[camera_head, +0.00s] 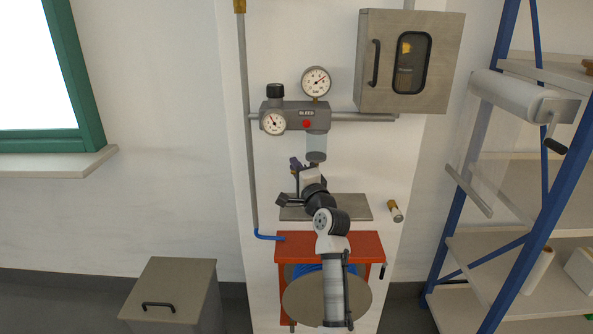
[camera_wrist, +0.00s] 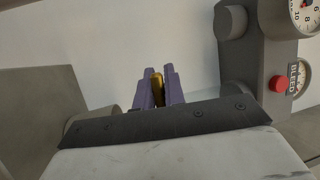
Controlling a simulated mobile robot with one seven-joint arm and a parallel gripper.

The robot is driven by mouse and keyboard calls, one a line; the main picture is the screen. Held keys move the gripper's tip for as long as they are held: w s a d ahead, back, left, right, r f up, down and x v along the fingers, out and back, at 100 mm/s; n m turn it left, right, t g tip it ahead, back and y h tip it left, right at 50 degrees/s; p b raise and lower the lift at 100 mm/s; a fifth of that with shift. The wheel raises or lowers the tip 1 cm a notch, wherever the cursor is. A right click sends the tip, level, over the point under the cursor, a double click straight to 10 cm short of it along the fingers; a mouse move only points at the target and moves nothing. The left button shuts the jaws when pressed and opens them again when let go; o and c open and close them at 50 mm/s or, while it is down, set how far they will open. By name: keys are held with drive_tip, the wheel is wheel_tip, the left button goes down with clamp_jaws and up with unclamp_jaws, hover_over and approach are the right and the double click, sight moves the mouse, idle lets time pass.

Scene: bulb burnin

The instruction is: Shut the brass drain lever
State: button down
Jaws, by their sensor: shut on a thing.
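My gripper (camera_head: 297,164) is at the wall, just below and left of the clear bowl (camera_head: 316,145) of the grey regulator unit (camera_head: 296,117). In the wrist view, the purple fingers of my gripper (camera_wrist: 158,88) are shut on a slim brass piece, the drain lever (camera_wrist: 157,91). Its tip shows between the fingertips; the rest of it is hidden by the fingers and the dark palm edge. In the head view the lever is hidden behind my gripper and arm.
Two dials (camera_head: 316,82) and a red button (camera_head: 307,124) sit on the regulator unit. A grey cabinet (camera_head: 408,62) hangs at upper right. Below are a grey plate (camera_head: 352,206), a red-topped hose reel stand (camera_head: 365,245) and a lidded bin (camera_head: 172,290). Blue-framed shelves stand right.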

drive_tip(key=c, duration=1.5)
unclamp_jaws()
drive_tip(key=shift+s+f, duration=0.1)
drive_tip(key=b+v, duration=0.3)
drive_tip(key=v, duration=1)
drive_tip(key=shift+s+d, duration=0.2)
drive_tip(key=shift+s, duration=0.1)
